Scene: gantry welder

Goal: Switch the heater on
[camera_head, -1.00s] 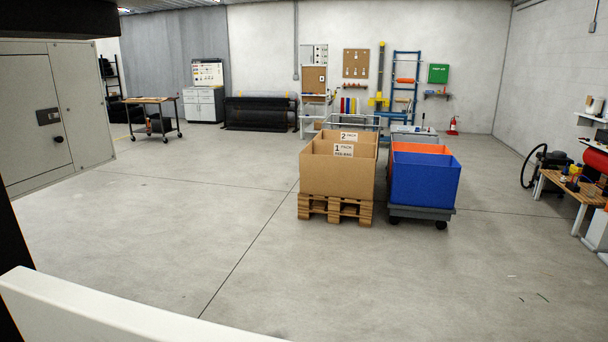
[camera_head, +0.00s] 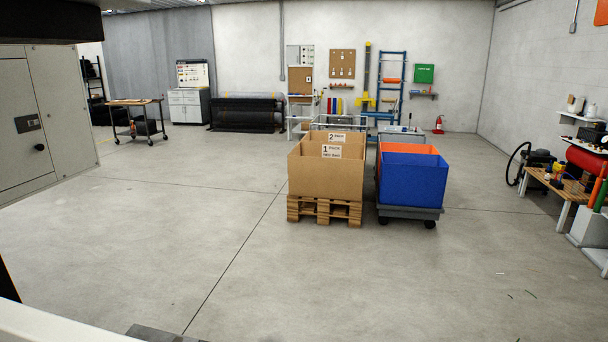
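I cannot make out a heater in the head view. A grey metal cabinet (camera_head: 38,120) stands at the left edge, with a dark plate and a round black knob (camera_head: 40,147) on its face; I cannot tell whether it belongs to the heater. Small wall panels (camera_head: 300,55) hang on the back wall, too far to read. Neither of my grippers shows in the view.
Cardboard boxes (camera_head: 314,181) on a wooden pallet (camera_head: 324,211) and a dolly (camera_head: 410,212) with blue (camera_head: 410,184) and orange bins stand mid-floor. A wooden bench (camera_head: 557,188) with tools is at the right. The floor at the front and left is clear.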

